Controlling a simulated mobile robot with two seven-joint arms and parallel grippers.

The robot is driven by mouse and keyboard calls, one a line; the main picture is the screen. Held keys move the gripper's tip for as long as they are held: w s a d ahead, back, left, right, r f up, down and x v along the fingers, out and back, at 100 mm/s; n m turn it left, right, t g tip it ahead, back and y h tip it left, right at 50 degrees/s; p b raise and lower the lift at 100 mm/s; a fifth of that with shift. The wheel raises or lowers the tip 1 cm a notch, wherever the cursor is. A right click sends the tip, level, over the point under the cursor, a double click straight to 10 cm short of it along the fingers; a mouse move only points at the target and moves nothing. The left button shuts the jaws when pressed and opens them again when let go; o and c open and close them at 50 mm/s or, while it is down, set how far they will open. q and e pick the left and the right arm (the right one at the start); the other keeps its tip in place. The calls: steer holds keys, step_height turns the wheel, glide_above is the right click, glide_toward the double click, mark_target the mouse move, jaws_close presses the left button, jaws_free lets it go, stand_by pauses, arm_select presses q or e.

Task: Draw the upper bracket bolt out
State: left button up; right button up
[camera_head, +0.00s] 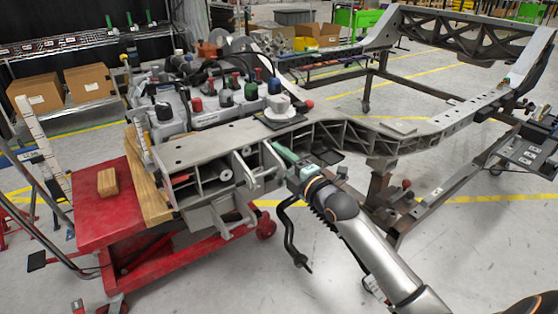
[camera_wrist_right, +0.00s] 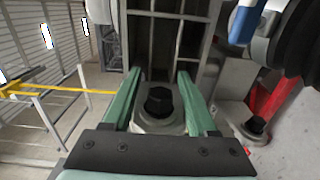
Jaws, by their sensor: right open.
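My right gripper (camera_head: 284,155) reaches the side of the grey chassis frame (camera_head: 215,143), next to its bracket (camera_head: 262,168). In the right wrist view its two green fingers (camera_wrist_right: 158,80) are open. A black bolt head (camera_wrist_right: 158,102) on a grey round seat lies between the fingers, with gaps showing on both sides. Another dark bolt (camera_wrist_right: 255,127) shows further right, outside the fingers. I cannot tell from the pictures which bolt is the upper one. In the head view the gripper and bracket hide the bolt heads. My left gripper is not in view.
A red lift table (camera_head: 110,225) with wooden blocks (camera_head: 108,182) stands at the left. The engine (camera_head: 205,100) sits behind the frame. A black curved hose (camera_head: 290,235) hangs below my right gripper. Open floor lies at the lower right.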

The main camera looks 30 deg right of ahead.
steer(key=shift+w, duration=0.2)
jaws_close()
stand_by(0.5)
stand_by(0.9)
